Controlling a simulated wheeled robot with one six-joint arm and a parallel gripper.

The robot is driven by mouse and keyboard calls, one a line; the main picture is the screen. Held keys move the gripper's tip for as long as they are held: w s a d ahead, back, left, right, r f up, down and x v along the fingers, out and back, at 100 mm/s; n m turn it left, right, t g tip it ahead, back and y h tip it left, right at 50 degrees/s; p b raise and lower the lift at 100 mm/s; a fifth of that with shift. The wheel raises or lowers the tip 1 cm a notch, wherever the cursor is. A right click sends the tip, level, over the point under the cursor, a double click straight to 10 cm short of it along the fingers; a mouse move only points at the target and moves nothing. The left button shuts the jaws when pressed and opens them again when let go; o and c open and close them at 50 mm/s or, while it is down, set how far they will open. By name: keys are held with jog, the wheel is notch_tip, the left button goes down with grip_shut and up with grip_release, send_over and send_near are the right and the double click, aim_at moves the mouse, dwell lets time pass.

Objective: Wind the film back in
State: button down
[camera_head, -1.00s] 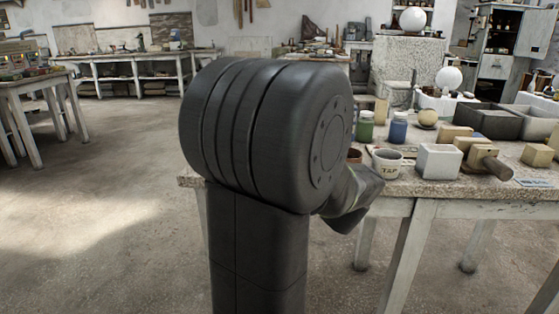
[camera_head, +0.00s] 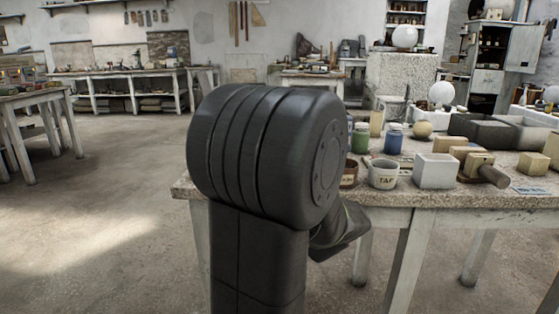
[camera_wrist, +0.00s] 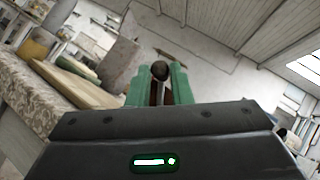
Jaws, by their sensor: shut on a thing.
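My gripper (camera_wrist: 160,88) shows in the wrist view as two green fingers. They are closed on a small dark thing with a rounded end (camera_wrist: 160,70) and a brownish part below it. Most of that thing is hidden, and I cannot tell what it is. No film can be made out in either view. In the head view my own arm hides the gripper. In the wrist view the gripper is beside a speckled table edge (camera_wrist: 45,118), apart from it.
The speckled worktable (camera_head: 420,198) stands at the right, holding a pot marked TAP (camera_head: 383,177), a white block (camera_head: 436,171), a wooden mallet (camera_head: 490,174), a green jar (camera_head: 360,140) and a blue jar (camera_head: 393,140). Open floor lies at the left, before a white bench (camera_head: 130,74).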

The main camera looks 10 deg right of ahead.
jog(key=c, duration=1.3)
grip_release()
jog(key=p+v, duration=0.1)
jog(key=v, duration=1.2)
jog(key=shift+s+d+f, duration=0.15)
jog(key=shift+s, duration=0.2)
